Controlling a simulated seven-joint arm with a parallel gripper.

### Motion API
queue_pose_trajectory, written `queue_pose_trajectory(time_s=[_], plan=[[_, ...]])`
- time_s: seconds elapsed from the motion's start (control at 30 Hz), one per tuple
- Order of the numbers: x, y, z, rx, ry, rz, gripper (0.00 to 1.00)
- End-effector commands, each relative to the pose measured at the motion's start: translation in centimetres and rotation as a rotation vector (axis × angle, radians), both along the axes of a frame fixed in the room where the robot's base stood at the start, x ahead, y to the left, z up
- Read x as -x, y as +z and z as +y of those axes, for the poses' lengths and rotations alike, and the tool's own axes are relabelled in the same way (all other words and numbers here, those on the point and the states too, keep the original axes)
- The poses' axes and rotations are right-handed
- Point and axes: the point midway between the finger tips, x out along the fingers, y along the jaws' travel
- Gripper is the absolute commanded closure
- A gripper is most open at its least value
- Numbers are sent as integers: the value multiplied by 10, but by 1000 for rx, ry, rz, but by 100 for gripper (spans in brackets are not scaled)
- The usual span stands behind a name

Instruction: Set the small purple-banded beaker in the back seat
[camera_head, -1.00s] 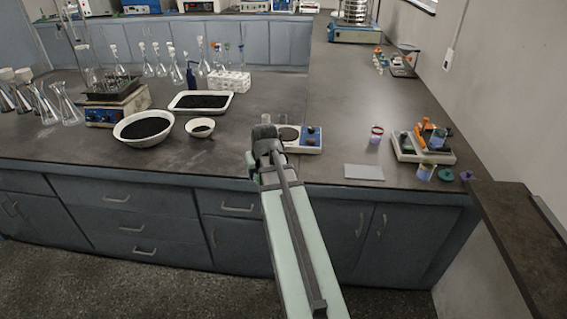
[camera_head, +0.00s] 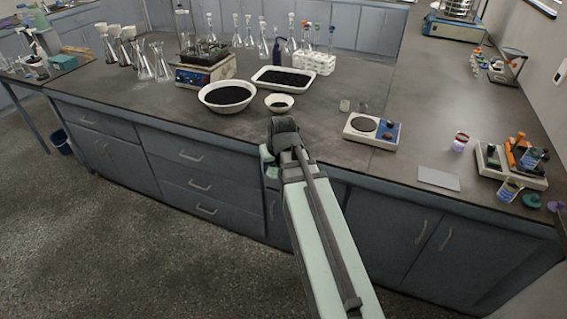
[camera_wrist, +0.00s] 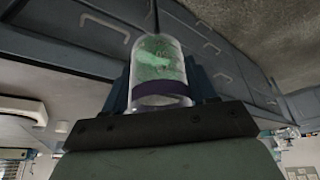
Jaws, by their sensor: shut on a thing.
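The small purple-banded beaker (camera_wrist: 162,101) is clear glass, with green showing in or through it. It is between the two fingers of my gripper (camera_wrist: 160,88) in the wrist view, which are shut on it. I cannot tell which place is the back seat.
A balance (camera_head: 372,132) stands right of my gripper, with a grey plate (camera_head: 438,179) beyond it. A beaker with red and purple (camera_head: 460,142) and another small beaker (camera_head: 508,191) stand near the tray. Black-filled bowls (camera_head: 227,97) and glassware are at left.

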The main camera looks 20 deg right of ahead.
Motion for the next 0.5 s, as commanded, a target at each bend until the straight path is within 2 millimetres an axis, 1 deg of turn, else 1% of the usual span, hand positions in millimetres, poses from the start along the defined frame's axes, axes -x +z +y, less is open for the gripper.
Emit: queue_pose_trajectory(time_s=[0.1,0.2,0.5], plan=[[-1,0,8,0,12,0,81],[-2,0,11,0,19,0,81],[-14,2,-13,0,14,0,81]])
